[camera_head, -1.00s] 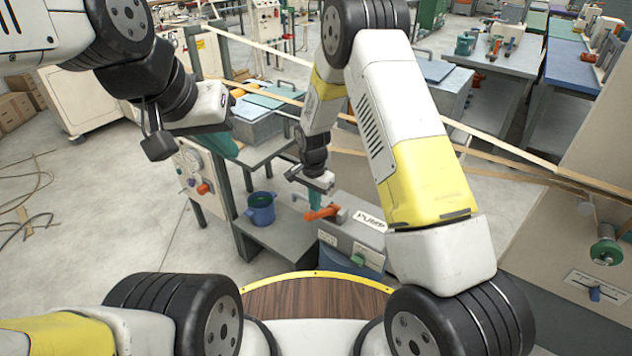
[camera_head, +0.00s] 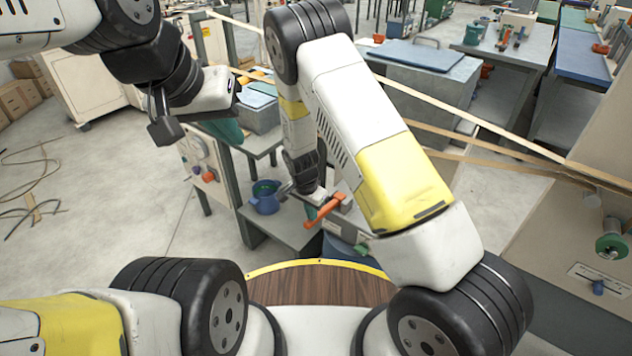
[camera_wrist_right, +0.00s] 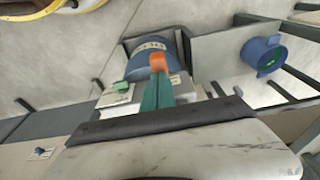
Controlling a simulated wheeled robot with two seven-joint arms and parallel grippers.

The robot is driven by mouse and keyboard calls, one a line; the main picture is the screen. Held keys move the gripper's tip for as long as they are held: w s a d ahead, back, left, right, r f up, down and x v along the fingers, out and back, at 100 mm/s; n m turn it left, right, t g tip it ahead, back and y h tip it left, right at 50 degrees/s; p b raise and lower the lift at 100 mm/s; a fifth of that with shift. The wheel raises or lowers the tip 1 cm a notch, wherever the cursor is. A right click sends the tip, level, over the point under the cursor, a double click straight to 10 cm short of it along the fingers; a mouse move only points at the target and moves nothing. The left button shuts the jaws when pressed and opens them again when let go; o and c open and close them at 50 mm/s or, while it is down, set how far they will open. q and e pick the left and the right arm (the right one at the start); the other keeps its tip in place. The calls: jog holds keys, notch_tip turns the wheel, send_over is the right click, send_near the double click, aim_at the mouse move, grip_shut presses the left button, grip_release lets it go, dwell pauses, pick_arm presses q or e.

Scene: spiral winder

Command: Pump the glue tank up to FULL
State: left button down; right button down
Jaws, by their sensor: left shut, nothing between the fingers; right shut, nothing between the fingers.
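The orange pump lever (camera_head: 323,210) slopes down to the left from its pivot on the grey pump box, which is mostly hidden behind my right arm. A blue drum (camera_head: 342,247) stands below it. In the right wrist view the drum (camera_wrist_right: 137,63) carries an upside-down label I cannot read well. My right gripper (camera_head: 312,207) is shut and empty beside the lever. Its teal fingertips (camera_wrist_right: 158,80) overlap the orange lever end (camera_wrist_right: 157,62) in the wrist view; contact is unclear. I see no readable FULL mark.
A blue bucket (camera_head: 265,198) stands on the grey shelf left of the lever. A white panel with a dial (camera_head: 197,150) is further left. Wooden strips cross behind the right arm.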

aim_at(309, 222)
jog(key=shift+s+a+f, duration=0.1)
jog(key=shift+s+f, duration=0.1)
jog(key=shift+f, duration=0.4)
jog(key=shift+s+a+f, duration=0.15)
jog(key=shift+s+f, duration=0.05)
jog(key=shift+f, duration=0.4)
jog(key=shift+s+a+f, duration=0.1)
jog(key=shift+s+f, duration=0.1)
jog(key=shift+f, duration=0.4)
